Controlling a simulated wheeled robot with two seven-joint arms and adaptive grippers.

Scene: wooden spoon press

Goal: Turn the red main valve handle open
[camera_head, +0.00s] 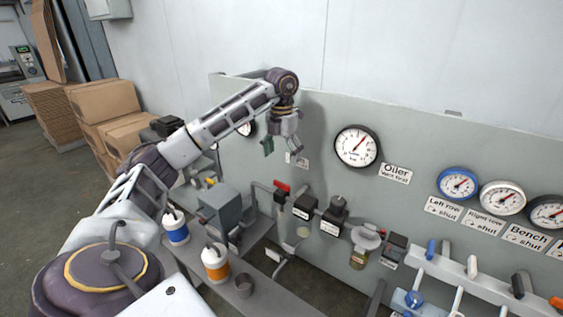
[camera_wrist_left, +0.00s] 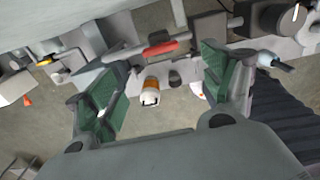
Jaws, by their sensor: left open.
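The red main valve handle (camera_head: 282,186) is a small red lever on the pipe line at the lower middle of the grey panel. In the left wrist view the red handle (camera_wrist_left: 160,49) lies between the fingers, farther off, near the top. My left gripper (camera_head: 281,146) is open and empty in front of the panel, above the handle. In the left wrist view its green-padded fingers (camera_wrist_left: 160,88) stand wide apart, touching nothing. My right gripper is not in view.
Round gauges (camera_head: 357,146) sit on the grey panel (camera_head: 310,125). Black valve blocks (camera_head: 304,207) and coloured levers (camera_head: 473,267) line its lower part. A bench (camera_head: 278,302) holds orange (camera_head: 215,262) and blue (camera_head: 175,228) bottles. Cardboard boxes (camera_head: 105,98) stand at the left.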

